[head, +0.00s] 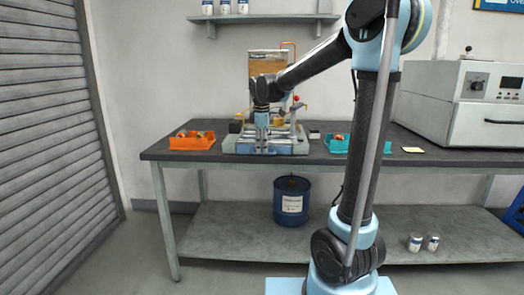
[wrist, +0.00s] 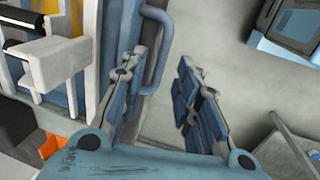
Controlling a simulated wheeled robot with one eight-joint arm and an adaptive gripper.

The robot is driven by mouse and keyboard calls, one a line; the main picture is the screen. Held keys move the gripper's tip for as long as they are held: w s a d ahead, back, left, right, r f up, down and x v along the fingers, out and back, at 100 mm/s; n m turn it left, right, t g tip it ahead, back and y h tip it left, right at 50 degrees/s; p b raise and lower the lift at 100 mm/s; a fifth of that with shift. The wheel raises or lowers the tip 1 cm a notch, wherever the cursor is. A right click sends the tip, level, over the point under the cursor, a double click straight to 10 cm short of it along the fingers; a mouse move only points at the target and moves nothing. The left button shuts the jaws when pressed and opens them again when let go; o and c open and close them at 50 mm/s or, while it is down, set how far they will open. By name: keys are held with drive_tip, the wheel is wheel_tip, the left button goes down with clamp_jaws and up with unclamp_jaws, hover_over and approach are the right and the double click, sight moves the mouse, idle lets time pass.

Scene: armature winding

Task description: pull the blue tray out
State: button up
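The winding machine (head: 292,143) stands on the workbench with a grey-blue base. In the wrist view a blue bar handle (wrist: 158,50) stands out from a blue edge along the machine's side; this looks like the blue tray's front, but I cannot see the whole tray. My gripper (head: 262,147) points down at the front of the machine base. In the wrist view my gripper (wrist: 157,62) has its two fingers apart, with nothing held between them. The handle shows beyond the gap, nearer the left finger; I cannot tell whether they touch.
An orange tray (head: 184,144) with small parts stands left of the machine. A teal tray (head: 333,148) stands right of it, partly behind my arm. A grey boxy unit (head: 420,105) fills the right end. A blue drum (head: 292,215) stands on the lower shelf.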

drive_tip(key=shift+w+f, duration=0.2)
drive_tip(key=shift+f, duration=0.85)
clamp_jaws()
drive_tip(key=shift+s, duration=0.1)
drive_tip(key=s, duration=1.8)
drive_tip(key=shift+s+a, duration=0.2)
drive_tip(key=shift+a, duration=0.1)
drive_tip(key=shift+r, duration=0.1)
unclamp_jaws()
